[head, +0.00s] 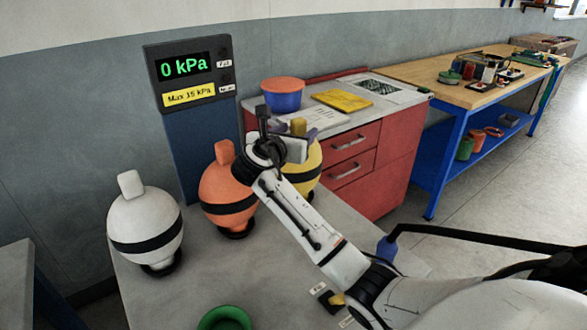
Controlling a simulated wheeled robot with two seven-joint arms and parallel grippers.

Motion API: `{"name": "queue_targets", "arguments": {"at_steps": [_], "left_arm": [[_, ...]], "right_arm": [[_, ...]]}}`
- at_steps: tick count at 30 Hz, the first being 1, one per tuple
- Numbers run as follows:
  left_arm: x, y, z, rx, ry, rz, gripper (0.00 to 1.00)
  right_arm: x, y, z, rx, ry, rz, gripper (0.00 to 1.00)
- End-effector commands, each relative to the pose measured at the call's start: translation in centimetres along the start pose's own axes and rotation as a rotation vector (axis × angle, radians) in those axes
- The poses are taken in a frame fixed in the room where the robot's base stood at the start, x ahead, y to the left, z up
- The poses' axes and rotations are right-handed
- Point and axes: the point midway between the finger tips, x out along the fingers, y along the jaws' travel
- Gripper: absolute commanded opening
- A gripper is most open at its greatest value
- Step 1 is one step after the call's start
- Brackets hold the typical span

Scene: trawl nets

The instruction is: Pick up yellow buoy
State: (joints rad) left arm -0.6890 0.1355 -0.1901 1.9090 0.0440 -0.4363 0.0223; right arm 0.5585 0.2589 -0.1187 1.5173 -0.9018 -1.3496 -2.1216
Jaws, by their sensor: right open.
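The yellow buoy (311,158) stands at the back right of the grey table, with a dark band around it. My right arm and wrist hide much of its left and lower parts. Its yellow top lug (298,126) shows just above my right gripper (297,134). The gripper is open at the top of the buoy, with its fingers close to the lug. I cannot tell whether they touch it. My left gripper is not in view.
An orange buoy (228,187) and a white buoy (143,222) stand left of the yellow one. A green ring-shaped thing (224,318) lies at the table's front. A pressure display (187,69) reads 0 kPa. A red drawer cabinet (392,151) stands behind.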

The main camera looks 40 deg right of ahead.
Motion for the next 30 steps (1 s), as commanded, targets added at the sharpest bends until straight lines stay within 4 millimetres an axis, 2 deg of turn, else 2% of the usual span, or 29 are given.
{"name": "queue_targets", "arguments": {"at_steps": [8, 16, 25, 26, 30], "left_arm": [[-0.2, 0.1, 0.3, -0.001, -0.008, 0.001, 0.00], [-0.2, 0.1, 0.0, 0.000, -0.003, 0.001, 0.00], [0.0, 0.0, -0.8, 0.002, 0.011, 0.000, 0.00], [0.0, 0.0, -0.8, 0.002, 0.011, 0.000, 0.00], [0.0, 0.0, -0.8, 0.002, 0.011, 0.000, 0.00]], "right_arm": [[2.5, 0.1, 0.0, 0.001, 0.001, -0.001, 0.54], [6.2, 0.4, -0.2, 0.000, 0.000, 0.000, 0.54], [6.9, 0.4, -0.2, 0.001, 0.000, 0.002, 0.54], [6.8, 0.4, -0.2, 0.001, 0.000, 0.002, 0.53], [6.8, 0.4, -0.2, 0.001, 0.000, 0.002, 0.29]]}}
